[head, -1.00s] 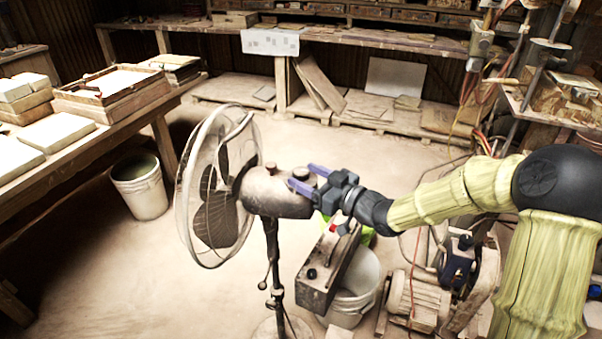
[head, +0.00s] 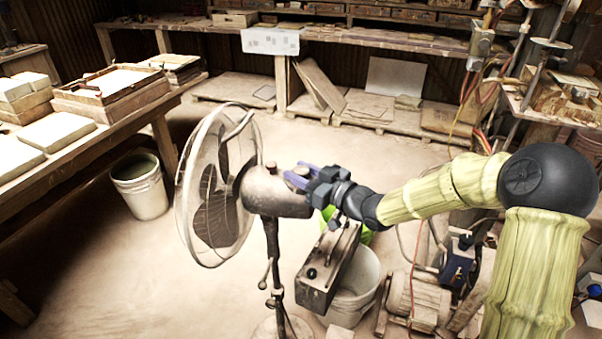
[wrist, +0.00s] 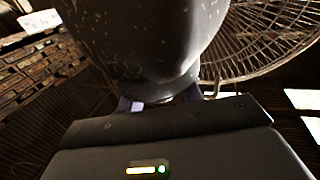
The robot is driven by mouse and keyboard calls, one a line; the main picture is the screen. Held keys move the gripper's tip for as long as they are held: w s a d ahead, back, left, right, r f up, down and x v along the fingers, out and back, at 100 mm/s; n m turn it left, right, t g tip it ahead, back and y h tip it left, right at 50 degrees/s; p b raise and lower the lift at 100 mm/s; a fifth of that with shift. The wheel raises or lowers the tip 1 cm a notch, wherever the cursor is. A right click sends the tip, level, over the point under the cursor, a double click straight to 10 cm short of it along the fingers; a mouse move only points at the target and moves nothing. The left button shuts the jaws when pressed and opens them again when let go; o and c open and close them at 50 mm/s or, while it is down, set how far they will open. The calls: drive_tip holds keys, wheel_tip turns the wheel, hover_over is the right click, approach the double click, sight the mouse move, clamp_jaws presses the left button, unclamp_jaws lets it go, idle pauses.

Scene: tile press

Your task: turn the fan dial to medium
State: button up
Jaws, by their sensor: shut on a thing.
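The pedestal fan stands in the middle of the head view, with its round wire cage (head: 218,185) facing left and its dark, worn motor housing (head: 270,190) behind it. My gripper (head: 299,175) is at the rear top of the housing, its purple fingers shut on the fan dial. The fingers and housing hide most of the dial, and its setting cannot be read. A small knob (head: 270,167) stands further forward on the housing. In the wrist view the housing (wrist: 150,40) fills the top middle, and the fingertips of my gripper (wrist: 155,102) reach in beneath it.
A dark metal box (head: 328,268) and a white bucket (head: 358,285) stand below my gripper. A motorised machine (head: 425,295) is to their right. A workbench with tiles (head: 55,132) and another bucket (head: 140,187) are at left.

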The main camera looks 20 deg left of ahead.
drive_tip(key=shift+f+m+t+b, duration=0.2)
drive_tip(key=shift+m+t+b, duration=0.15)
drive_tip(key=shift+b, duration=0.4)
drive_tip(key=m+t+h+b, duration=0.2)
drive_tip(key=t+b, duration=0.1)
drive_tip(key=b, duration=0.2)
drive_tip(key=shift+s+f+t+h, duration=0.1)
drive_tip(key=shift+t+h, duration=0.2)
drive_tip(key=shift+t, duration=0.05)
drive_tip(key=m+t+h+b, duration=0.2)
drive_tip(key=b, duration=0.1)
drive_tip(key=shift+m+b, duration=0.35)
drive_tip(key=shift+b, duration=0.05)
drive_tip(key=shift+a+r+m+t+h+b, duration=0.1)
drive_tip(key=shift+r+m+t+h+b, duration=0.1)
drive_tip(key=shift+m+t+h+b, duration=1.15)
drive_tip(key=m+t+h+p, duration=0.1)
drive_tip(key=h, duration=0.2)
drive_tip(key=shift+r, duration=0.1)
drive_tip(key=m+h+p, duration=0.1)
drive_tip(key=h, duration=0.1)
drive_tip(key=m+h+p, duration=0.1)
drive_tip(key=shift+r+m+t+h, duration=0.15)
drive_tip(key=shift+m+t+h, duration=0.2)
drive_tip(key=shift+m+h+p, duration=1.4)
drive_tip(key=shift+h+p, duration=0.05)
drive_tip(key=shift+h, duration=0.75)
